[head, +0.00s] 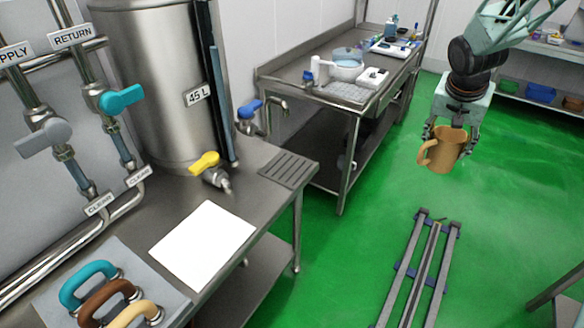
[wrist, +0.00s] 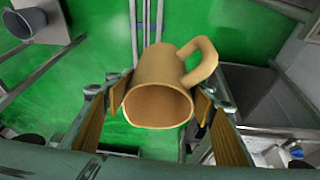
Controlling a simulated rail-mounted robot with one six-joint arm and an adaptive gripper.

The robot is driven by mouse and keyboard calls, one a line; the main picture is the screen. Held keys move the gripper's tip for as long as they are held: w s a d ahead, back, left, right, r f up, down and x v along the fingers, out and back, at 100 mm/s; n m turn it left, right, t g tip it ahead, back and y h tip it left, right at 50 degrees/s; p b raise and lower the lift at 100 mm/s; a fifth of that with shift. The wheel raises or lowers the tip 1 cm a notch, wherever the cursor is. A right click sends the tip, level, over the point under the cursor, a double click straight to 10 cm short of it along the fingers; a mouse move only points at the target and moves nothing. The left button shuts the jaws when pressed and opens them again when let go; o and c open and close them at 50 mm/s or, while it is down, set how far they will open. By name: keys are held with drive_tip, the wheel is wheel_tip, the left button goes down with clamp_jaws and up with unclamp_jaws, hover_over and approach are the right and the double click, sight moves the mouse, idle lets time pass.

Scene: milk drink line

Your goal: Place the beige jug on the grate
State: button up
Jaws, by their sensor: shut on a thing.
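The beige jug (head: 444,150) is held upright in my gripper (head: 446,140), in the air above the green floor at the right of the head view. My gripper is shut on the jug from both sides, and the handle points left. In the wrist view the jug (wrist: 160,88) sits between the two finger pads, with its open mouth toward the camera and its handle at upper right. The inside that shows looks empty. The dark slotted grate (head: 289,169) lies on the right end of the steel counter, with nothing on it. The jug is apart from it, to its right.
A white sheet (head: 203,245), a yellow-handled tap (head: 205,163) and a steel tank (head: 158,90) are on the counter. Coloured handles (head: 108,290) sit at its front left. A second steel table (head: 335,95) with a white pot stands behind. The floor rail (head: 420,270) runs below.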

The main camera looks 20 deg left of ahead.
drive_tip(key=shift+a, duration=0.15)
drive_tip(key=s+a+f+n+y, duration=0.1)
drive_tip(key=s+a+f+n, duration=0.1)
drive_tip(key=a, duration=1.1)
drive_tip(key=s+a+f+n+y, duration=0.1)
drive_tip(key=s+a+f+n, duration=0.15)
drive_tip(key=a, duration=0.95)
drive_tip(key=s+a+f+n, duration=0.1)
drive_tip(key=s+a, duration=0.3)
drive_tip(key=a, duration=0.3)
drive_tip(key=s+a+f+n, duration=0.1)
drive_tip(key=s+a+f, duration=0.1)
drive_tip(key=a, duration=0.5)
drive_tip(key=s+a+f+n+y, duration=0.1)
drive_tip(key=s+a+f, duration=0.1)
drive_tip(key=s+a, duration=0.3)
drive_tip(key=a, duration=0.3)
drive_tip(key=shift+s, duration=0.3)
drive_tip(key=shift+n+p, duration=0.25)
drive_tip(key=shift+p, duration=0.05)
drive_tip(key=w+a+f+p, duration=0.1)
drive_tip(key=w+p, duration=0.6)
drive_tip(key=w, duration=0.9)
drive_tip(key=shift+a+f, duration=0.25)
drive_tip(key=shift+a, duration=0.45)
